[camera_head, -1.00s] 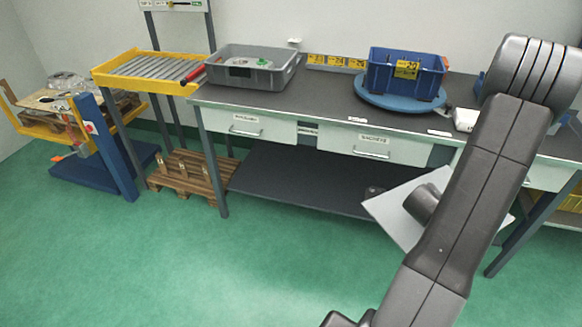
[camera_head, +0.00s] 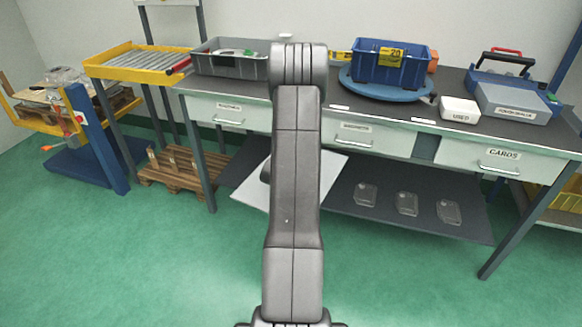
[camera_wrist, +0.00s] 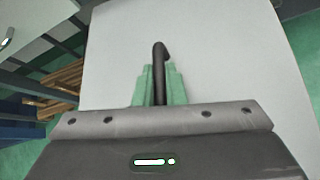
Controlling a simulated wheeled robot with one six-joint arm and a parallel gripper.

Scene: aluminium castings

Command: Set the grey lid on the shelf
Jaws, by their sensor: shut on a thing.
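The grey lid (camera_head: 329,176) is a flat pale panel in front of the bench, partly hidden behind my arm in the head view. It fills most of the wrist view (camera_wrist: 235,65), with a dark hooked handle (camera_wrist: 160,62) standing on it. My gripper (camera_wrist: 160,88) is shut on this handle, with green fingers on both sides. In the head view my arm hides most of the gripper. The dark lower shelf (camera_head: 385,188) lies under the bench top. The lid overlaps part of its front edge in the picture; I cannot tell the gap between them.
Several clear parts, one of them here (camera_head: 407,204), lie on the shelf's right part. Drawers (camera_head: 365,138) hang above the shelf. The bench top (camera_head: 335,103) carries a grey bin (camera_head: 208,65) and a blue bin (camera_head: 375,72). A wooden pallet (camera_head: 178,182) lies left. The green floor in front is clear.

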